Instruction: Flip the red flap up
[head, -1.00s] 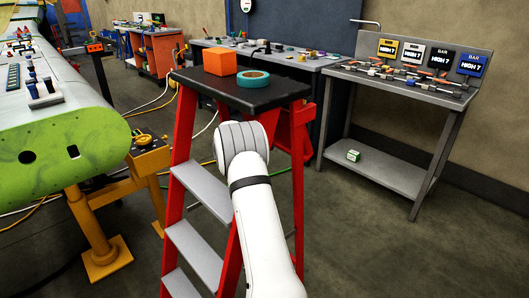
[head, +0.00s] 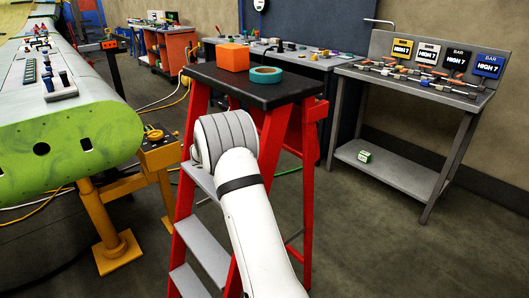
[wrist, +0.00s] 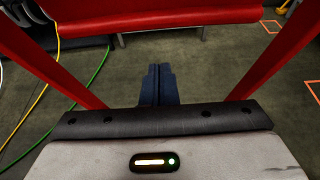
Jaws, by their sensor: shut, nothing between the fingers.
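In the head view my arm hides the gripper.
A grey bench (head: 392,168) stands to the right. A green-ended wing (head: 60,155) on yellow stands is at left. A green cable (wrist: 85,98) lies on the floor.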

